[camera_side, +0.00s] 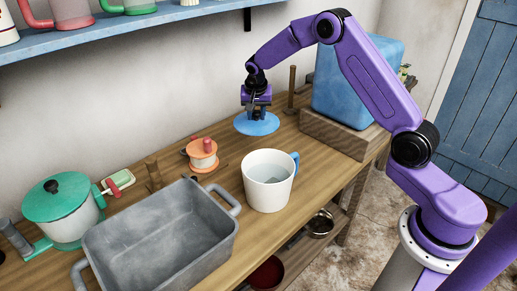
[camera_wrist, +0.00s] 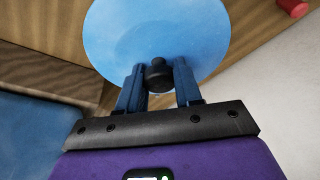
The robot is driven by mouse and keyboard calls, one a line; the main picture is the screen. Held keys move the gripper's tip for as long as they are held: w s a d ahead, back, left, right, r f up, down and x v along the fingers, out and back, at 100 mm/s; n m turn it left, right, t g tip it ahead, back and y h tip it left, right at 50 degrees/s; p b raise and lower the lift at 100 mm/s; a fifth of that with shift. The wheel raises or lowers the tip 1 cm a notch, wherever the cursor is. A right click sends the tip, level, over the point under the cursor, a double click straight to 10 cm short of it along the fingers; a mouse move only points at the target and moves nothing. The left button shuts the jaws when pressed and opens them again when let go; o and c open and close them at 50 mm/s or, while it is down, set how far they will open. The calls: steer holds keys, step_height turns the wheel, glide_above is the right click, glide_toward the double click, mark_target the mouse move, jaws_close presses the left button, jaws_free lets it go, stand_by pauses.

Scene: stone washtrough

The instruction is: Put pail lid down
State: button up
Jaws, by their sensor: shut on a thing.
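The pail lid (camera_side: 256,125) is a flat light-blue disc with a dark knob. It also shows in the wrist view (camera_wrist: 150,35), with its black knob (camera_wrist: 158,75) between the fingers. My gripper (camera_side: 257,110) is shut on the knob, and its two blue fingers show in the wrist view (camera_wrist: 159,88). The lid is roughly level over the back part of the wooden bench; whether it touches the wood I cannot tell. A white pail (camera_side: 268,182) with a blue handle stands in front of it, uncovered, with water-like contents inside.
A grey basin (camera_side: 160,240) fills the front left of the bench (camera_side: 222,217). A blue tank (camera_side: 355,80) on a wooden block (camera_side: 335,135) stands at the right.

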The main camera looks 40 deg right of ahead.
mark_target(259, 121)
steer(key=shift+w+d+f, duration=0.25)
steer(key=shift+d+f, duration=0.15)
steer(key=shift+d, duration=0.1)
steer(key=shift+w+d+f, duration=0.25)
steer(key=shift+d+f, duration=0.15)
steer(key=shift+d, duration=0.05)
step_height(259, 121, down, 5)
steer(key=shift+d+f, duration=0.1)
steer(key=shift+f, duration=2.4)
steer(key=shift+f, duration=0.2)
steer(key=o, duration=1)
steer(key=shift+o, duration=0.2)
steer(key=shift+r, duration=0.15)
steer(key=v, duration=1.2)
steer(key=shift+r, duration=0.1)
